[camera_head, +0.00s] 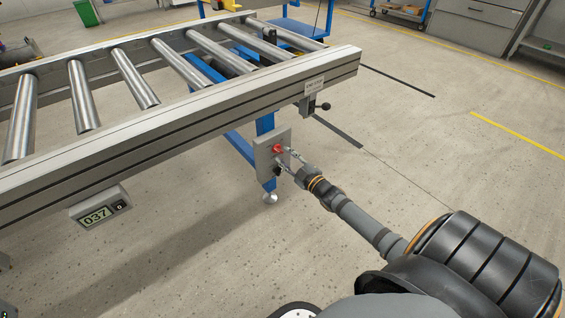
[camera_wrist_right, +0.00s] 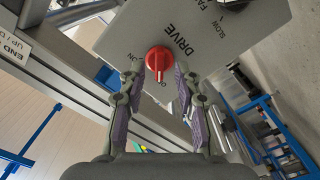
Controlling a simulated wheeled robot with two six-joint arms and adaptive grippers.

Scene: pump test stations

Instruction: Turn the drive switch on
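The drive switch is a red knob (camera_head: 278,149) on a grey control plate (camera_head: 263,158) fixed at the side of the roller conveyor. In the right wrist view the knob (camera_wrist_right: 158,60) is beside the word DRIVE, with ON to its left. Its white mark faces a label below, partly hidden, starting with O. My right gripper (camera_head: 287,158) is at the plate. In the wrist view its fingers (camera_wrist_right: 159,85) are apart, one on each side of the knob, with a gap visible at least on the left. Contact on the right is unclear. My left gripper is not in view.
A black SLOW/FAST knob (camera_wrist_right: 233,3) is on the same plate, close to the switch. The conveyor's side rail (camera_head: 180,125) runs above it, with a display reading 037 (camera_head: 98,214) and a black-knobbed lever (camera_head: 319,107). The floor to the right is clear.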

